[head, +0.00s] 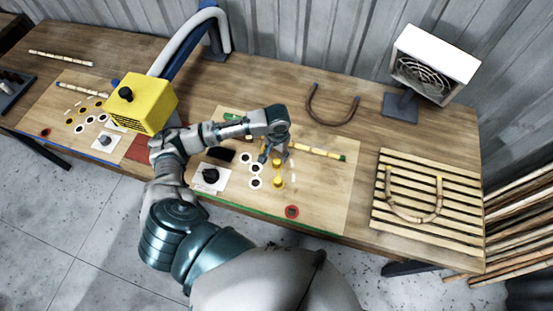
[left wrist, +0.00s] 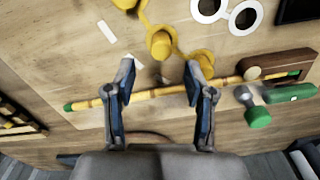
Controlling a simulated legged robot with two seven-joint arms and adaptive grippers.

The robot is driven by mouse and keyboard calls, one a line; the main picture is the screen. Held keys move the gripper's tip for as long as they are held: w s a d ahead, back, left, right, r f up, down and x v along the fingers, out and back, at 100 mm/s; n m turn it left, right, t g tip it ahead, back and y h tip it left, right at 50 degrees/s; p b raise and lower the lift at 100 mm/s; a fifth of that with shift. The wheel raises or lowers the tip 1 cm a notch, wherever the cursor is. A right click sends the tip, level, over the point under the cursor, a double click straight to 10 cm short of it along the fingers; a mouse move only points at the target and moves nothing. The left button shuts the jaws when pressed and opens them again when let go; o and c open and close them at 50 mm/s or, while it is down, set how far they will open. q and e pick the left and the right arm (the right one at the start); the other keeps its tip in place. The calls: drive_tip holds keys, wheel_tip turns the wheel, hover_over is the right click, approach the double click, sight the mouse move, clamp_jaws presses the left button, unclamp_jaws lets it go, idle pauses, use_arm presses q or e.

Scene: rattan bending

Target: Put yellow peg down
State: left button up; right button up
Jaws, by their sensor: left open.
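My left gripper (head: 271,154) is open and low over the board in the head view. Its two spread fingers (left wrist: 160,78) show in the left wrist view with nothing clasped between them. One yellow peg (left wrist: 160,42) stands just beyond the gap between the fingertips. Another yellow peg (left wrist: 203,60) is close beside the right fingertip; I cannot tell if they touch. A third yellow piece (left wrist: 125,3) is at the top edge. In the head view yellow pegs (head: 278,182) stand right of the white rings (head: 255,183). My right gripper is not in view.
A rattan pole (head: 322,153) with a green end lies behind the pegs and crosses under the fingers in the wrist view. A green-handled hammer (left wrist: 254,105) lies nearby. A slatted rack (head: 430,215) holds a bent rattan piece. A yellow box (head: 145,105) stands left.

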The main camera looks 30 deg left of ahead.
sight(276, 162)
use_arm(q)
wheel_tip(276, 162, up, 4)
drive_tip(key=shift+a+f, duration=0.1)
drive_tip(key=shift+a, duration=0.05)
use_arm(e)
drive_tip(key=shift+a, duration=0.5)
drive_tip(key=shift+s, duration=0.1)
